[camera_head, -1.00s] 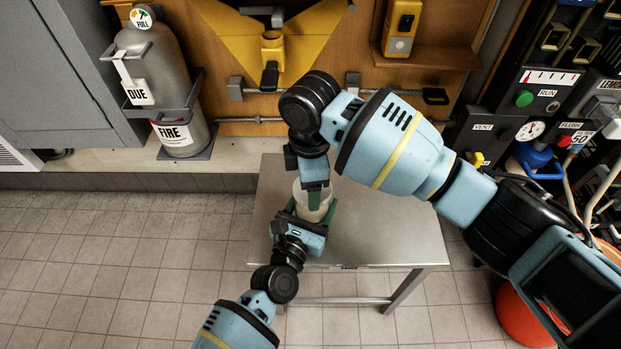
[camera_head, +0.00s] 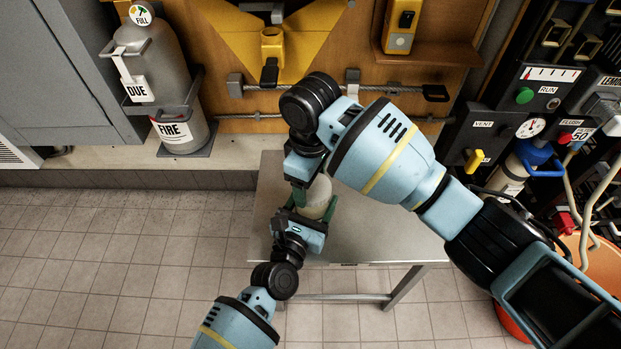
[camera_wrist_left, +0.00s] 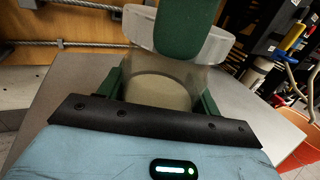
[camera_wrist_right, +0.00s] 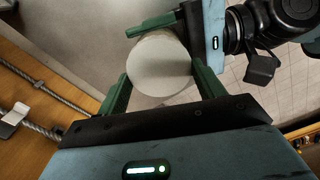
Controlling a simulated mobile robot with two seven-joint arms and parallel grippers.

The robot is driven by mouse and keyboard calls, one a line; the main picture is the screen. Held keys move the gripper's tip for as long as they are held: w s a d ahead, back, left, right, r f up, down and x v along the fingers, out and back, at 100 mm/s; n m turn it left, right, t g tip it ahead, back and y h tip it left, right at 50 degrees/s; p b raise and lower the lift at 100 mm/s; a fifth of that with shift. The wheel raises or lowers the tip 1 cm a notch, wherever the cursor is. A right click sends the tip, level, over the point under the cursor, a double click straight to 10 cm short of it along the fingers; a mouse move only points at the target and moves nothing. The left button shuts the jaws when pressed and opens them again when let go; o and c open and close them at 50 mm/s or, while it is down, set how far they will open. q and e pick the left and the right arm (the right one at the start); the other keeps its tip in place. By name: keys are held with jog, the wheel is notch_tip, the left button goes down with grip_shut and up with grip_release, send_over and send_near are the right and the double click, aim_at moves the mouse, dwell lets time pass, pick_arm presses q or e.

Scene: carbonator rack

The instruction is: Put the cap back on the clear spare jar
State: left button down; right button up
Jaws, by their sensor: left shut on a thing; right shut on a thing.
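The clear spare jar (camera_head: 316,203) stands upright over the metal table, with beige contents showing in the left wrist view (camera_wrist_left: 160,88). My left gripper (camera_head: 308,211) is shut around the jar's body, a green finger on each side. The cap (camera_wrist_right: 158,64) is a pale round disc in the right wrist view, and its wider translucent rim (camera_wrist_left: 145,27) sits at the jar's top in the left wrist view. My right gripper (camera_wrist_right: 162,82) is shut on the cap from above. One of its green fingers covers part of the rim. I cannot tell whether the cap is seated.
The metal table (camera_head: 385,235) is bare to the right of the jar. A grey cylinder (camera_head: 160,75) stands in a rack at the back left. A control panel (camera_head: 525,100) with gauge and valves is at the right, above an orange bucket (camera_head: 580,255).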

jog(key=m, duration=0.3)
jog(key=shift+m, duration=0.4)
jog(key=m, duration=0.3)
jog(key=shift+m, duration=0.4)
jog(key=m, duration=0.5)
jog(key=shift+m, duration=0.4)
jog(key=m, duration=0.6)
jog(key=shift+d, duration=0.15)
jog(key=m, duration=0.4)
jog(key=shift+d, duration=0.15)
jog(key=o, duration=0.9)
jog(key=shift+o, duration=0.2)
jog(key=shift+c, duration=0.4)
